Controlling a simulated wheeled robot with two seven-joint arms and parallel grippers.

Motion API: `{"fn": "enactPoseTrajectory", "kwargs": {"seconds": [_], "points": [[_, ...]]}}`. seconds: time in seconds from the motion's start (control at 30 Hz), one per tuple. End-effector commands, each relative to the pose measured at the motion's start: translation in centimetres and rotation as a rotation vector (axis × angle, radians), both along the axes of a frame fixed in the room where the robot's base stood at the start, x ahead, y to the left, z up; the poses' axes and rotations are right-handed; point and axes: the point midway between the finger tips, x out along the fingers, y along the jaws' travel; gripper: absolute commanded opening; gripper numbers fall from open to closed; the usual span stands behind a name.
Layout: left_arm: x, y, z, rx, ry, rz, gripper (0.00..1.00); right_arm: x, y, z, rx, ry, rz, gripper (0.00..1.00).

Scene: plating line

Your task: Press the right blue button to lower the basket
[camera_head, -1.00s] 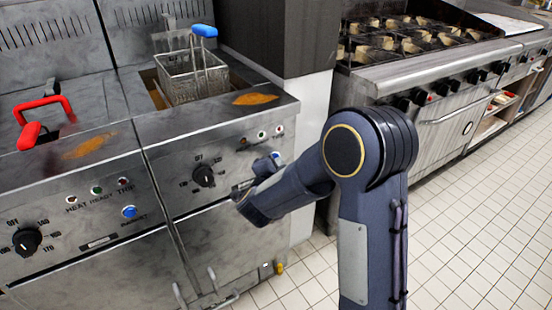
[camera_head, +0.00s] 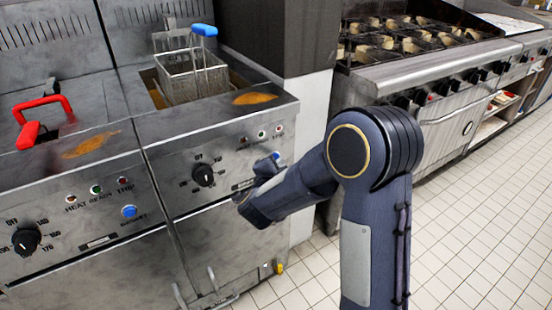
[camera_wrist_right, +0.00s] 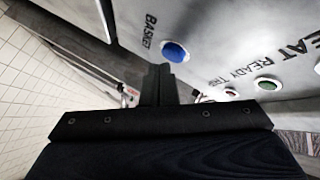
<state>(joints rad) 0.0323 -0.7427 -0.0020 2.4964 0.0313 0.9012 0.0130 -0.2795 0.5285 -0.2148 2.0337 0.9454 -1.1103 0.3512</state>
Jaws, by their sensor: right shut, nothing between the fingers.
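The right fryer's blue button (camera_head: 277,156) shows as a small blue spot on the front panel, partly hidden by my right gripper. It is clear in the right wrist view (camera_wrist_right: 175,52), next to the word BASKET. My right gripper (camera_head: 267,167) is shut and empty, close to the panel by the button. In the wrist view its dark fingertips (camera_wrist_right: 159,70) are just below and left of the button; I cannot tell whether they touch it. The wire basket (camera_head: 178,80) with a blue handle (camera_head: 204,30) sits raised over the right fryer's oil. My left gripper is not in view.
The left fryer has a red handle (camera_head: 28,135), its own blue button (camera_head: 129,211) and a black dial (camera_head: 26,241). The right fryer's dial (camera_head: 203,175) is left of my gripper. A stove (camera_head: 440,70) stands at right; the tiled floor (camera_head: 480,220) is open.

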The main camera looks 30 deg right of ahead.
Motion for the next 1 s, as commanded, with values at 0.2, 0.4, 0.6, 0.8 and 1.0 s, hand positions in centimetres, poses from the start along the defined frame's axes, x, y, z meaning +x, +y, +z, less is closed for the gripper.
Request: {"fn": "enactPoseTrajectory", "kwargs": {"seconds": [0.2, 0.4, 0.6, 0.8, 1.0], "points": [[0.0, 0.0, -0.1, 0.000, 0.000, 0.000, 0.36, -0.3, 0.0, 0.0, 0.001, -0.001, 0.000, 0.00], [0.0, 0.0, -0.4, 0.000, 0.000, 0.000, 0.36, -2.3, -0.2, 0.0, 0.000, -0.001, 0.001, 0.00], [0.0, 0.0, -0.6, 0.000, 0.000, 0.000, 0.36, -4.3, -0.3, 0.0, 0.001, -0.001, 0.000, 0.00], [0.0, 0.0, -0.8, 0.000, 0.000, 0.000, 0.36, -5.8, -0.5, 0.0, 0.000, -0.001, -0.001, 0.00], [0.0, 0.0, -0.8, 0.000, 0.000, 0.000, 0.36, -6.0, -0.5, 0.0, 0.000, -0.001, -0.001, 0.00]]}}
